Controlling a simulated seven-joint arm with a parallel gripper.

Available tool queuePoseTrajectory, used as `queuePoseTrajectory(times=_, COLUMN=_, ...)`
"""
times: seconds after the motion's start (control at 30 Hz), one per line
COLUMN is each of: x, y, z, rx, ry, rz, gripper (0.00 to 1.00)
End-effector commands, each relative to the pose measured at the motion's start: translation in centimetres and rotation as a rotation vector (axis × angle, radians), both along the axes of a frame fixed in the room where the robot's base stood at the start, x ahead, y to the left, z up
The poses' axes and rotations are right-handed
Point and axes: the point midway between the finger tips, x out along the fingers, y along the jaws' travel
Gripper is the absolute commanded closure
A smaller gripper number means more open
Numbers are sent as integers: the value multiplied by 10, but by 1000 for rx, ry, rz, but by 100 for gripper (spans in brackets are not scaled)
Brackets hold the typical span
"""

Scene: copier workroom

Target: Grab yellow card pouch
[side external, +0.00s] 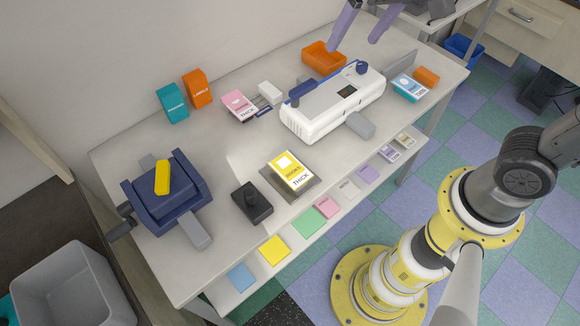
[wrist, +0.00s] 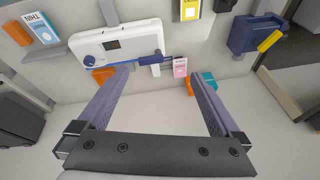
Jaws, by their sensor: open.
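The yellow card pouch pack (side external: 291,170), yellow and white with the word THICK on its edge, lies on a dark grey plate (side external: 306,188) in the middle front of the table. In the wrist view a yellow and white pack (wrist: 190,9) shows at the top edge, partly cut off. My gripper (side external: 354,44) is open and empty, with two purple fingers high over the back right of the table. It is well apart from the yellow pack, up and to its right. In the wrist view my gripper (wrist: 159,75) has its fingers spread wide with nothing between them.
A white laminator (side external: 334,103) stands between my gripper and the yellow pack. A pink pack (side external: 238,105), a blue pack (side external: 410,87), a black device (side external: 251,203) and a navy machine (side external: 167,197) surround it. An orange tray (side external: 323,58) sits at the back.

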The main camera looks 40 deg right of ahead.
Motion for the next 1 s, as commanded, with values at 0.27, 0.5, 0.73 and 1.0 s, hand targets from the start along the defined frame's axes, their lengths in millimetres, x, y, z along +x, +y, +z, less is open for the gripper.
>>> queuePoseTrajectory(times=0.27, x=48, y=89, z=-89, rx=-49, ry=203, rz=112, gripper=0)
queuePoseTrajectory(times=0.5, x=37, y=126, z=-145, rx=-108, ry=315, rz=202, gripper=0)
queuePoseTrajectory(times=0.73, x=32, y=130, z=-173, rx=-116, ry=328, rz=218, gripper=0)
queuePoseTrajectory(times=1.0, x=33, y=129, z=-220, rx=-116, ry=326, rz=218, gripper=0)
